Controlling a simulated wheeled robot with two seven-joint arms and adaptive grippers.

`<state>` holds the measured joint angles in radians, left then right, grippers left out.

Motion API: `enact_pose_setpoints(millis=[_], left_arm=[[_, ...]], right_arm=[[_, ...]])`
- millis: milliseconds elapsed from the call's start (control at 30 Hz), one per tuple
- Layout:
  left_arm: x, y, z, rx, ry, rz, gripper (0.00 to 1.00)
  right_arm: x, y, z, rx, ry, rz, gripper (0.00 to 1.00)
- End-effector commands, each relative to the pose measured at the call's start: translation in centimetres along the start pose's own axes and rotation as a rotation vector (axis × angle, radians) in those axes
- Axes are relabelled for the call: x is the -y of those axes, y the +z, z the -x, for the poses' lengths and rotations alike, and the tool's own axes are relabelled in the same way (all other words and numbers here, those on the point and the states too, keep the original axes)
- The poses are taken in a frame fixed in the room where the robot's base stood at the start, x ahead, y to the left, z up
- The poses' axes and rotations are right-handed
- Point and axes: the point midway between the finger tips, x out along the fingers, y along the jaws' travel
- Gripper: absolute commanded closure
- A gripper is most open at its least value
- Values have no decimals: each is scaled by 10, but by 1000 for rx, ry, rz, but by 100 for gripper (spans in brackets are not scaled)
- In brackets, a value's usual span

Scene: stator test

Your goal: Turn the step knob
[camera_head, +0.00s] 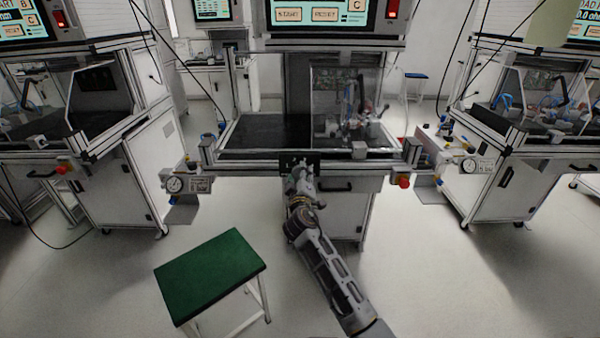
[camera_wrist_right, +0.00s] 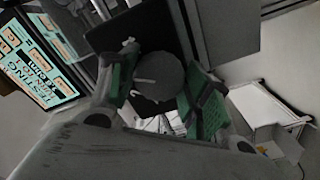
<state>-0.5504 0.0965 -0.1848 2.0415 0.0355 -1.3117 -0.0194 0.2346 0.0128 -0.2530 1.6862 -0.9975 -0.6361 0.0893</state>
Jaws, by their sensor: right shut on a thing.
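The step knob (camera_wrist_right: 160,72) is a round grey dial with a white pointer mark, in front of a black panel. In the right wrist view it sits between the green pads of my right gripper (camera_wrist_right: 162,88), which is shut on it. In the head view the black panel (camera_head: 313,160) is on the front of the middle test bench (camera_head: 235,157). My right gripper (camera_head: 298,180) reaches up to it from below and hides the knob there. My left gripper is in neither view.
A green-topped stool (camera_head: 211,272) stands at lower left of my right arm. A red button (camera_head: 404,182) is on the bench's right front, and a gauge (camera_head: 174,184) is at its left. Similar benches stand on both sides. The floor (camera_head: 450,285) at right is clear.

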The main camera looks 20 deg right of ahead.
Motion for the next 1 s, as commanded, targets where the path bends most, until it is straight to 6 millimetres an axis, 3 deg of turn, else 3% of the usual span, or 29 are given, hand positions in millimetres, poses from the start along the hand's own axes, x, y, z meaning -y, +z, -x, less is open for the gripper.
enact_pose_setpoints(millis=[300,900,933,1000], left_arm=[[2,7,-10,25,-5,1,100],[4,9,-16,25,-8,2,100],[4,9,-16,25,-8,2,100],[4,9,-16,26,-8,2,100]], right_arm=[[0,-1,0,-2,0,108,75],[1,-1,0,-3,0,135,75],[1,-1,0,-3,-1,135,49],[1,-1,0,-2,-1,135,40]])
